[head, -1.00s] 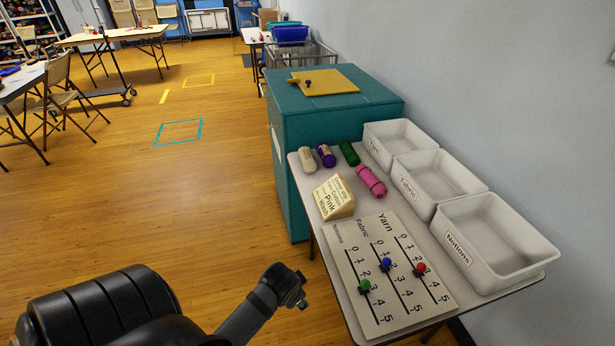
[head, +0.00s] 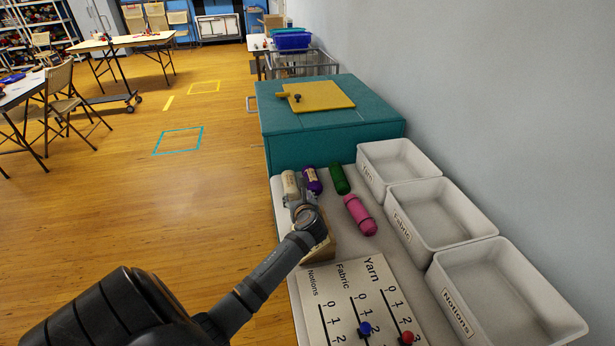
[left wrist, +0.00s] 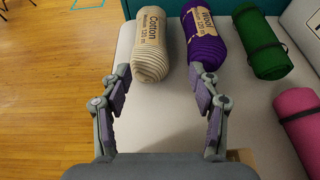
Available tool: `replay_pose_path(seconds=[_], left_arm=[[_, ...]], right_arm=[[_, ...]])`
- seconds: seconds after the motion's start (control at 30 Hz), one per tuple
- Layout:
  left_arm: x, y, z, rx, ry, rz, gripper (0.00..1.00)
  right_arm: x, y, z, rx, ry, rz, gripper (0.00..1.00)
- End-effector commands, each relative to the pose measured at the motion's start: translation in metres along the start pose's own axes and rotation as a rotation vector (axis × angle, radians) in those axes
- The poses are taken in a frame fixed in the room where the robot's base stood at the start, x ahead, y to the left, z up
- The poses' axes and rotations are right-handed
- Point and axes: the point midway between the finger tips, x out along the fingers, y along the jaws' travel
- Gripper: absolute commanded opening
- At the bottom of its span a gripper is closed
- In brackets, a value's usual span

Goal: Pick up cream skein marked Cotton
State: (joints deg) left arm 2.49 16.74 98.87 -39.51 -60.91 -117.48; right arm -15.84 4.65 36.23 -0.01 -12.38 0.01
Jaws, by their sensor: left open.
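The cream skein (head: 290,184) lies at the left edge of the table, partly hidden by my gripper in the head view. In the left wrist view the cream skein (left wrist: 152,50) shows a tan label reading Cotton. My left gripper (head: 302,197) is open and empty. In the left wrist view its fingers (left wrist: 160,85) stand apart, with the near end of the cream skein just beyond and between their tips. The right fingertip is close to the purple skein (left wrist: 203,45), which is labelled Wool. My right gripper is not in view.
The purple skein lies close beside the cream one. A green skein (head: 339,178) and a pink skein (head: 360,215) lie further right. White bins (head: 399,192) line the wall. A teal cabinet (head: 330,137) stands behind. A counting board (head: 345,305) lies in front.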

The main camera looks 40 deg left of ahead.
Motion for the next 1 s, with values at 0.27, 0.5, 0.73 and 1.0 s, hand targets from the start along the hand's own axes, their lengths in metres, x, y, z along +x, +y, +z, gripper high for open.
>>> replay_pose_path(seconds=[0.27,0.5,0.73,1.0], left_arm=[[0.026,0.000,-0.001,0.009,0.000,-0.001,0.62],[0.053,0.000,-0.001,0.006,0.002,-0.002,0.62],[0.072,0.002,0.003,0.005,0.001,0.000,0.62],[0.105,0.003,0.004,0.004,0.002,-0.003,0.62]], right_arm=[[0.003,-0.001,0.023,-0.001,-0.034,-0.001,0.40],[0.004,-0.004,0.059,-0.002,-0.088,-0.004,0.40],[0.009,-0.004,0.008,0.001,-0.007,-0.004,0.40],[0.015,-0.005,0.027,0.000,-0.036,-0.004,0.40]])
